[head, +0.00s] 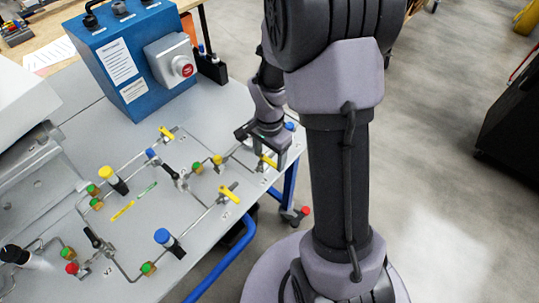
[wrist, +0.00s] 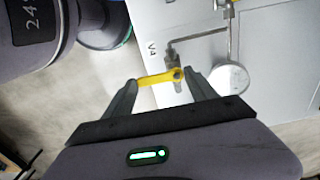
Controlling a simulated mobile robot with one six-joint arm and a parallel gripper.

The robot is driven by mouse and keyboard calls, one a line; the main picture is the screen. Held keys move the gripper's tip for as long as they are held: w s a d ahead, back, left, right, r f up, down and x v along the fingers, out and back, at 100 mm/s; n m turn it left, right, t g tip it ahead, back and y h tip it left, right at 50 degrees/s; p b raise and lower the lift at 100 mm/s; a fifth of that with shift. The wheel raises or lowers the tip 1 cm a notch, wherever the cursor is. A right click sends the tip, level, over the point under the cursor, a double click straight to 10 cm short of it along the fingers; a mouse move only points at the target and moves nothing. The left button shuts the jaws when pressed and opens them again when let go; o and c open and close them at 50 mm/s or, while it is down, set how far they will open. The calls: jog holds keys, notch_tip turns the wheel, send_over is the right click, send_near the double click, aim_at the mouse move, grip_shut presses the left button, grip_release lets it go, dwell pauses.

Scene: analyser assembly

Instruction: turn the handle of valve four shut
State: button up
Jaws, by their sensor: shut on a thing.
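The handle of valve four is a yellow lever (wrist: 158,77) in the wrist view, beside the label V4 (wrist: 152,49). My gripper (wrist: 162,85) has its two fingers on either side of this lever, closed on it near its ends. The valve body (wrist: 172,60) and its thin metal pipe show just beyond the lever. In the head view the yellow handle (head: 268,160) shows near the right edge of the grey table, with my gripper (head: 262,140) over it and partly hiding it.
Other yellow handles (head: 229,194) and (head: 167,133) stand on the tubing panel. A blue box with a red button (head: 187,70) stands at the back. Blue-capped (head: 163,237) and yellow-capped parts stand among the pipes. Open floor lies right of the table.

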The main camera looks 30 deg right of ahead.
aim_at(269, 161)
jog(key=o, duration=1.4)
jog(key=shift+c, duration=0.2)
jog(key=shift+r, duration=0.1)
notch_tip(269, 161, up, 17)
jog(key=p, duration=0.6)
jog(key=shift+r+p, duration=0.15)
jog(key=shift+p, duration=0.2)
